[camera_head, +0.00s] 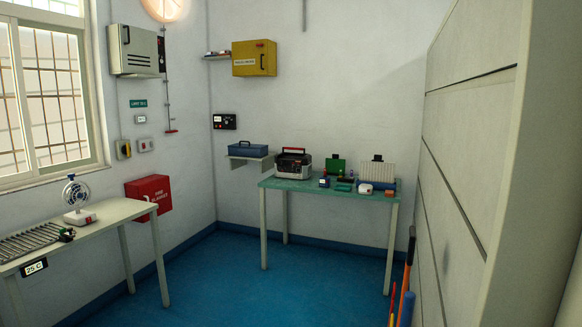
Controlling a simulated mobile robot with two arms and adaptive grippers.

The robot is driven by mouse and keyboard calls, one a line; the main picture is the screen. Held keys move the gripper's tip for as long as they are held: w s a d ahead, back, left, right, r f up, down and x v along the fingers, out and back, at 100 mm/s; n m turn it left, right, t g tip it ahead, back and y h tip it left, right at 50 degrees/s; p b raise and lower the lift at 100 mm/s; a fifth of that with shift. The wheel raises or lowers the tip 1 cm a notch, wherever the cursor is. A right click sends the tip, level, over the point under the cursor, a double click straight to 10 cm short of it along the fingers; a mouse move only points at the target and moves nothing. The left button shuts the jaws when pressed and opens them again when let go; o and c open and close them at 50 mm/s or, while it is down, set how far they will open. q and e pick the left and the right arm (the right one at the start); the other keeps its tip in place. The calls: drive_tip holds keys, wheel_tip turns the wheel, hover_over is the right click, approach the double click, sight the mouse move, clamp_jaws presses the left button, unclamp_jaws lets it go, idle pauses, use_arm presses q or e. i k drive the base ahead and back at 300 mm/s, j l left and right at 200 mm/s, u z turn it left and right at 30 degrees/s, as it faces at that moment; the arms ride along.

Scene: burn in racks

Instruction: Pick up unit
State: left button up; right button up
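No object is plainly marked as the unit, and I cannot tell which one it is. A boxy black and grey device with a red handle (293,164) stands on the green-topped table (262,184) at the back. Small red, blue and green items stand to its right, near a white ribbed panel (376,170). On the white table (140,207) at left, a slatted metal rack (28,241) lies flat with a small dark and green part (67,235) at its right end. Neither of my grippers is in view.
A red fire blanket box (149,194) hangs on the wall. A tall pale cabinet (465,170) fills the right side. Blue floor (240,280) is clear between the tables.

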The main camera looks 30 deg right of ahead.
sight(301, 170)
drive_tip(key=i+j, duration=0.1)
drive_tip(key=i, duration=0.7)
drive_tip(key=i+j+u, duration=0.1)
drive_tip(key=i, duration=0.75)
drive_tip(key=i+l+u, duration=0.25)
drive_tip(key=i+l, duration=1.1)
drive_tip(key=l, duration=0.15)
drive_tip(key=i+l, duration=0.15)
drive_tip(key=l, duration=0.2)
drive_tip(key=i+l, duration=0.1)
drive_tip(key=l, duration=0.25)
drive_tip(key=i+l+u, duration=0.1)
drive_tip(key=l, duration=0.2)
drive_tip(key=i+l, duration=0.15)
drive_tip(key=l, duration=0.2)
drive_tip(key=i+l, duration=0.15)
drive_tip(key=l, duration=0.2)
drive_tip(key=i+l+u, duration=0.1)
drive_tip(key=l, duration=0.25)
